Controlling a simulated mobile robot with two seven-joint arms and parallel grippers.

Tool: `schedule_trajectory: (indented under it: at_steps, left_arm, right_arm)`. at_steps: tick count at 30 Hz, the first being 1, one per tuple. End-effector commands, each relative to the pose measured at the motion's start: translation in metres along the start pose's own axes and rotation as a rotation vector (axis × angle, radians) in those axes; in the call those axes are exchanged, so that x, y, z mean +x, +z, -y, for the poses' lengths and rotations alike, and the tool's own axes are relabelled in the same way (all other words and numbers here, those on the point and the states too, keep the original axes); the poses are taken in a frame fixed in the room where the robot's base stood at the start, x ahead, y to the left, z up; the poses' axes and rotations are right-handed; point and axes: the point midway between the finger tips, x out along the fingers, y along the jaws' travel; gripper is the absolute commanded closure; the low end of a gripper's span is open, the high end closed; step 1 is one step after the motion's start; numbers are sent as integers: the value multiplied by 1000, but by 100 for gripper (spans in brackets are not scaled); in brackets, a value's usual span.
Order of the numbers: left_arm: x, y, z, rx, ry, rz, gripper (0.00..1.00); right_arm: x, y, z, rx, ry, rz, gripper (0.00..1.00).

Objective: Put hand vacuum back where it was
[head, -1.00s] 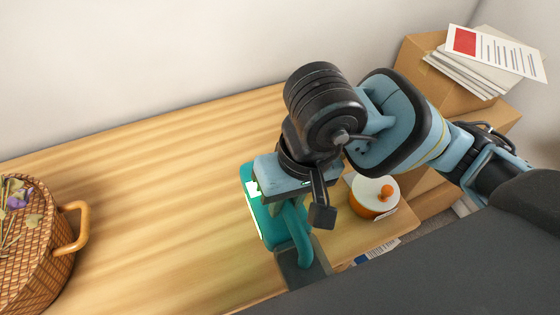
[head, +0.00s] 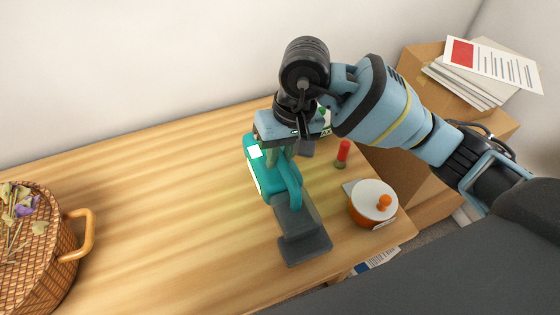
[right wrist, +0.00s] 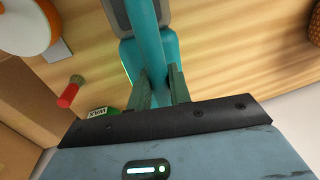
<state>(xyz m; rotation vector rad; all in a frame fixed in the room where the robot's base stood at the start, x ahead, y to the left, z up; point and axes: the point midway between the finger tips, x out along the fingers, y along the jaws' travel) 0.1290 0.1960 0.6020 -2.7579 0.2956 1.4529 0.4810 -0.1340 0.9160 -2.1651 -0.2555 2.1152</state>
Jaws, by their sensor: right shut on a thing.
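The hand vacuum is teal with a dark grey nozzle (head: 298,228); its teal body (head: 262,170) shows in the head view on or just above the wooden table. My right gripper (head: 283,150) comes from above and is shut on the vacuum's handle. In the right wrist view the two fingers (right wrist: 158,88) press on both sides of the teal handle (right wrist: 143,45). The gripper hides part of the vacuum. I cannot tell whether the vacuum touches the table. My left gripper is not in view.
An orange pot with a white lid (head: 372,203) stands right of the nozzle. A red and green small item (head: 342,153) stands behind it. A wicker basket (head: 38,250) is at the left. Cardboard boxes (head: 440,85) with papers are at the right. The table's middle left (head: 160,190) is clear.

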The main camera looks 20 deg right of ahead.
Motion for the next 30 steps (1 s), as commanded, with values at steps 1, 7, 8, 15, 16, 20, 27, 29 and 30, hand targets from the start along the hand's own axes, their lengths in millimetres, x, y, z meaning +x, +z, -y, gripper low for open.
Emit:
schedule_trajectory:
  at_steps: [1,7,8,15,16,20,27,29,30]
  left_arm:
    - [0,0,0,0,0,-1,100]
    - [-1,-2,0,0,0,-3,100]
    - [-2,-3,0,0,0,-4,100]
    - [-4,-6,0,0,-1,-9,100]
    - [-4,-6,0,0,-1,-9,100]
    - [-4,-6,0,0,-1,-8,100]
    - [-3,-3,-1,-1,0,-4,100]
    - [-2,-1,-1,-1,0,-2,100]
    - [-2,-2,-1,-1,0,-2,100]
  right_arm:
    - [-2,-2,0,0,-3,-5,100]
    - [3,-8,-3,0,-3,-2,100]
    - [6,-8,-3,0,-4,-2,100]
    - [29,-7,-8,0,-4,-3,100]
    - [30,-7,-8,0,-4,-4,100]
    - [32,-8,-9,-1,-3,-6,100]
    - [35,-8,-9,-1,-2,-5,100]
    - [36,-7,-10,0,-2,-4,100]
    - [38,-6,-10,0,1,0,78]
